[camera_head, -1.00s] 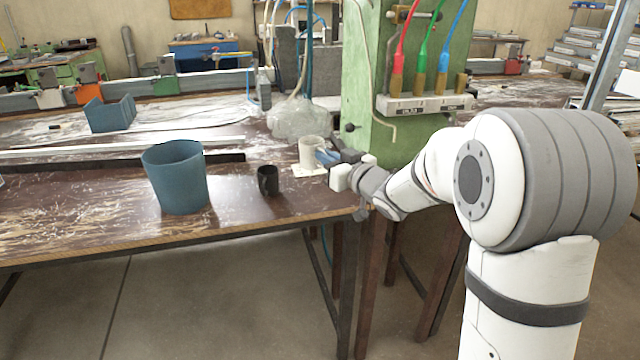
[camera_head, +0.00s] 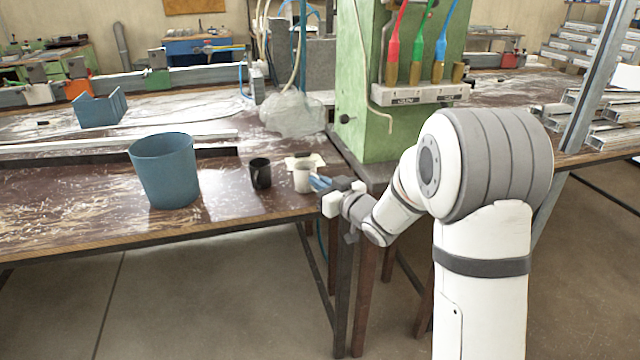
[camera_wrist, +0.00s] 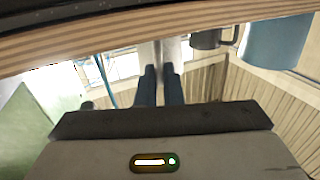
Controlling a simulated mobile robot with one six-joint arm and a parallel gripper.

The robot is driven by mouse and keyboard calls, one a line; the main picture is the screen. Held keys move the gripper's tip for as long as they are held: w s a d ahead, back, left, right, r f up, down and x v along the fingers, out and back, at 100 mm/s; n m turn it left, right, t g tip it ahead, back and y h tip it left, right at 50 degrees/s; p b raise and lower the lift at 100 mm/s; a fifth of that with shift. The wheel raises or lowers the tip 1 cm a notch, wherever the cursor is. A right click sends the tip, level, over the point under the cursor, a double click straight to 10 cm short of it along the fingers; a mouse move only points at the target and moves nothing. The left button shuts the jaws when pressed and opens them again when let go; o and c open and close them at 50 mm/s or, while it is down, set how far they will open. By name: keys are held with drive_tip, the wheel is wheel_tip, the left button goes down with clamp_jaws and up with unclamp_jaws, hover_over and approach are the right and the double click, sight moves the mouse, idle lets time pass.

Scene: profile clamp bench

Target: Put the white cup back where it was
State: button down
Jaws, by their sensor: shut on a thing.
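The white cup (camera_head: 303,177) is near the front right corner of the workbench, just in front of a white sheet (camera_head: 306,161). My gripper (camera_head: 319,183) is shut on the cup from its right side, with blue fingers against it. The cup looks upright; I cannot tell whether its base touches the bench. In the wrist view the two blue fingers (camera_wrist: 160,86) point at a pale strip of the cup (camera_wrist: 172,52), most of it hidden or out of frame.
A black mug (camera_head: 260,173) stands close to the left of the cup. A large blue bin (camera_head: 165,170) is further left. A crumpled clear plastic bag (camera_head: 293,115) lies behind, and a green machine (camera_head: 385,130) rises behind right. The bench's front edge (camera_head: 230,227) is near.

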drive_tip(key=c, duration=2)
unclamp_jaws()
drive_tip(key=shift+f, duration=0.1)
drive_tip(key=o, duration=0.4)
drive_tip(key=shift+o, duration=0.2)
